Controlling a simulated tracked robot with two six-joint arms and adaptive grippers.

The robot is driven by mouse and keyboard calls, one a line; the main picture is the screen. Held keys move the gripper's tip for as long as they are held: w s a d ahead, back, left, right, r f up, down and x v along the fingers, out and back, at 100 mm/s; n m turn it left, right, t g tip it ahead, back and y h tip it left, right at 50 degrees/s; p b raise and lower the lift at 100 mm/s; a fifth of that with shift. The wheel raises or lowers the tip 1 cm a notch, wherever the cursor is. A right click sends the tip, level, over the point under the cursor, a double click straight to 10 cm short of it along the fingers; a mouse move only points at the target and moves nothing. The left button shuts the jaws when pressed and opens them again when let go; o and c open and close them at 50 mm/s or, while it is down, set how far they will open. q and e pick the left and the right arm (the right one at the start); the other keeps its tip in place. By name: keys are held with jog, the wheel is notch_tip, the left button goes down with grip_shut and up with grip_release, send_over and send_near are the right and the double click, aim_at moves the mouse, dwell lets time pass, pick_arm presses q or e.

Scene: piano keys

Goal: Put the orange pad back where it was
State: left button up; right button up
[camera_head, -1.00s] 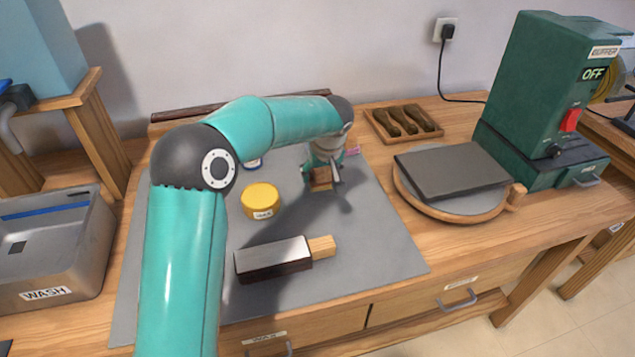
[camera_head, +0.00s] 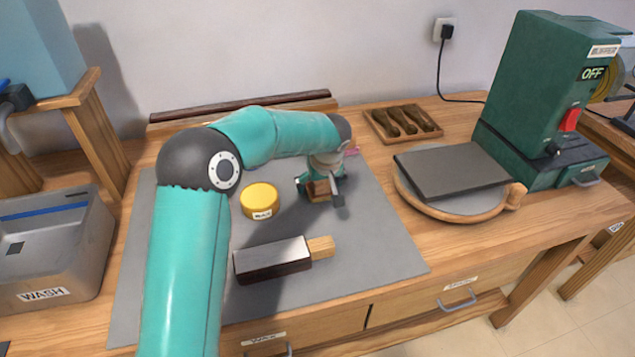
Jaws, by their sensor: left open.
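My left gripper (camera_head: 320,191) points down at the back right part of the grey mat (camera_head: 375,250). Its fingers are apart, on either side of a small brown-orange block (camera_head: 317,189). The block seems to rest on the mat and is partly hidden by the gripper; I cannot tell whether a finger touches it. It is the only orange-looking piece I see, and I cannot tell for sure that it is the orange pad. My right gripper is not in view.
A yellow tin (camera_head: 260,201) and a dark block with a wooden handle (camera_head: 272,259) lie on the mat. A tool tray (camera_head: 403,123), a round board with a grey slab (camera_head: 455,171) and a green buffer (camera_head: 535,100) stand right. A wash basin (camera_head: 50,245) is left.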

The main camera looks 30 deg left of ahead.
pick_arm(q)
jog(key=v, duration=1.2)
jog(key=shift+r, duration=0.1)
